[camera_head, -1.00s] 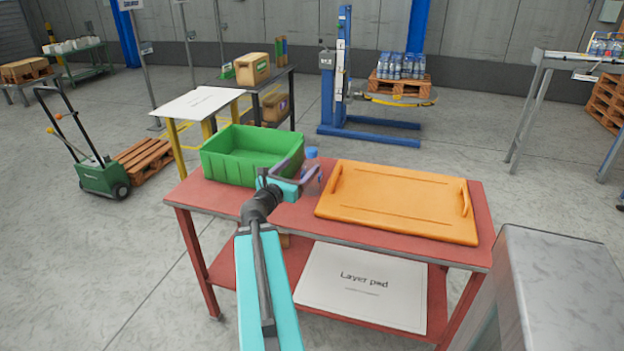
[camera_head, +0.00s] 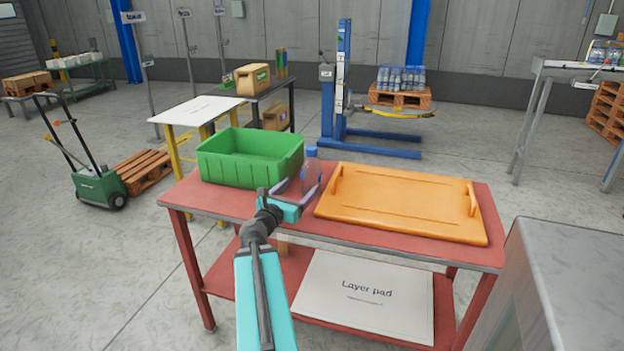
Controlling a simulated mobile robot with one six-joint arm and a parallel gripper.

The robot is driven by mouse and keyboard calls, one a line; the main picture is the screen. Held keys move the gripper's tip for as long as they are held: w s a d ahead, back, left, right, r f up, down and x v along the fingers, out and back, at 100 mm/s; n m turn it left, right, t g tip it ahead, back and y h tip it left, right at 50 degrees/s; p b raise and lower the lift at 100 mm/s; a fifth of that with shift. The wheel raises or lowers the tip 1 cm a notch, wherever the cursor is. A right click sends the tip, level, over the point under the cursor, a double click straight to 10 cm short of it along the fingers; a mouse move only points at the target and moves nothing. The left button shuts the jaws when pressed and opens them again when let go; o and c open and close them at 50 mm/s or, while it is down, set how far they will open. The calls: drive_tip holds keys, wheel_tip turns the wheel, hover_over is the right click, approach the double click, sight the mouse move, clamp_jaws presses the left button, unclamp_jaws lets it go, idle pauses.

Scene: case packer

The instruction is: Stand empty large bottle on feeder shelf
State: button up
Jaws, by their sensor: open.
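A clear bottle with a blue cap (camera_head: 311,153) stands upright on the red table (camera_head: 240,207), between the green crate and the orange board. My gripper (camera_head: 304,186) is open, with its purple-grey fingers on either side of the bottle's body or just in front of it; I cannot tell whether they touch it. The fingers hide part of the bottle. I cannot make out which surface in view is the feeder shelf.
A green crate (camera_head: 225,172) is close on the left and an orange board with raised handles (camera_head: 400,203) close on the right. A grey metal block (camera_head: 560,285) stands at the lower right. A layer pad (camera_head: 365,295) lies on the lower shelf.

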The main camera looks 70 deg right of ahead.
sight(307, 179)
drive_tip(key=shift+d, duration=0.1)
drive_tip(key=shift+s+d, duration=0.25)
drive_tip(key=shift+d, duration=1.85)
drive_tip(key=shift+s+d, duration=0.2)
drive_tip(key=shift+d, duration=1.85)
drive_tip(key=shift+s+d+r+p, duration=0.1)
drive_tip(key=shift+d+p, duration=0.1)
drive_tip(key=shift+d, duration=1.1)
drive_tip(key=shift+s+d+r+p, duration=0.1)
drive_tip(key=shift+d+p, duration=0.05)
drive_tip(key=shift+d, duration=1.15)
drive_tip(key=shift+f, duration=0.1)
drive_tip(key=c, duration=1.2)
drive_tip(key=shift+r, duration=0.2)
